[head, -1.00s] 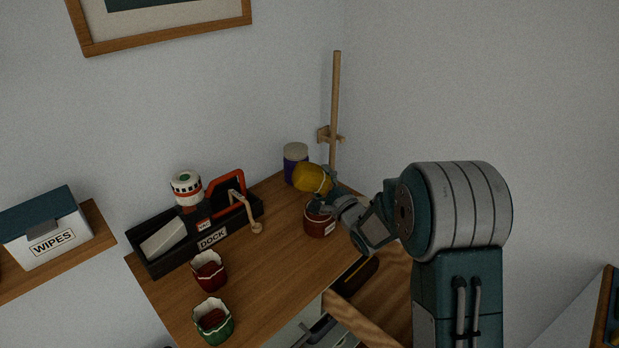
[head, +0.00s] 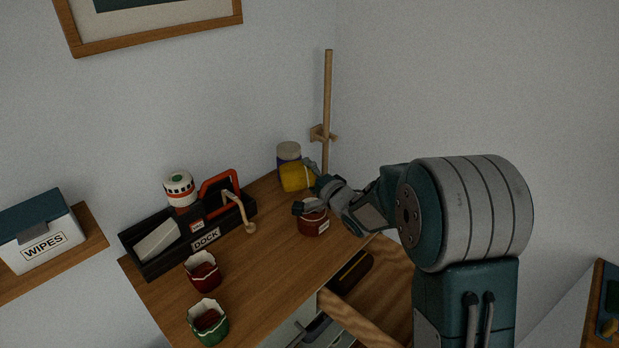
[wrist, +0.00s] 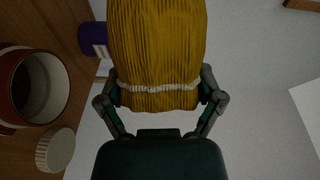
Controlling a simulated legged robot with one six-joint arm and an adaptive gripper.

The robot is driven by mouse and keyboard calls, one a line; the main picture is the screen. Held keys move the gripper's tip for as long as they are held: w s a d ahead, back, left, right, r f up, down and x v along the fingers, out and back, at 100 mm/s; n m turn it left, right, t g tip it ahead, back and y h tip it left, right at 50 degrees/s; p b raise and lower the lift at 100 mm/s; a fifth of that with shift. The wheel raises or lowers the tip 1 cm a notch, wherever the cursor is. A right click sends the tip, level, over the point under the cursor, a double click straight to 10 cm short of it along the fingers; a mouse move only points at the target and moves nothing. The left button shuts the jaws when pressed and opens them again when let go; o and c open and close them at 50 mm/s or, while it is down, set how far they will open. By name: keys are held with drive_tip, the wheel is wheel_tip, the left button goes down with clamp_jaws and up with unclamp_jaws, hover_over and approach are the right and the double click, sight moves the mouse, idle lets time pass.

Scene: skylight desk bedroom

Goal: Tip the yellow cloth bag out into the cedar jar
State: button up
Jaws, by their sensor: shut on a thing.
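The yellow cloth bag (head: 295,177) is in my gripper (head: 308,187), above the desk. In the wrist view, my gripper (wrist: 160,92) is shut on the bag (wrist: 157,45) near its pale tie, with the bag's body reaching away from me. A reddish-brown jar (head: 312,226) with a white label stands on the desk just below my gripper. I take it for the cedar jar; its label is too small to read. In the wrist view the jar (wrist: 62,88) is open and dark inside, to the left of the bag and apart from it.
A ribbed pale lid (wrist: 55,150) lies beside the jar. A purple jar (head: 288,153) stands behind the bag, near a wooden post (head: 327,110). A black dock tray (head: 160,262) is left, with red (head: 203,272) and green (head: 208,325) cups in front. The mid-desk is clear.

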drive_tip(key=n, duration=0.1)
drive_tip(key=n+h, duration=0.1)
drive_tip(key=r+n+g, duration=0.1)
drive_tip(key=n, duration=0.1)
drive_tip(key=shift+s+a, duration=0.15)
drive_tip(key=shift+a, duration=0.25)
drive_tip(key=n+h, duration=0.2)
drive_tip(key=n, duration=0.1)
drive_tip(key=shift+a+r+g, duration=0.15)
drive_tip(key=shift+a+g, duration=0.15)
drive_tip(key=shift+a, duration=0.05)
drive_tip(key=n+h, duration=0.2)
drive_tip(key=n, duration=0.1)
drive_tip(key=shift+r+h, duration=0.1)
drive_tip(key=shift+h, duration=0.2)
drive_tip(key=shift+n+h, duration=0.7)
drive_tip(key=shift+n, duration=0.4)
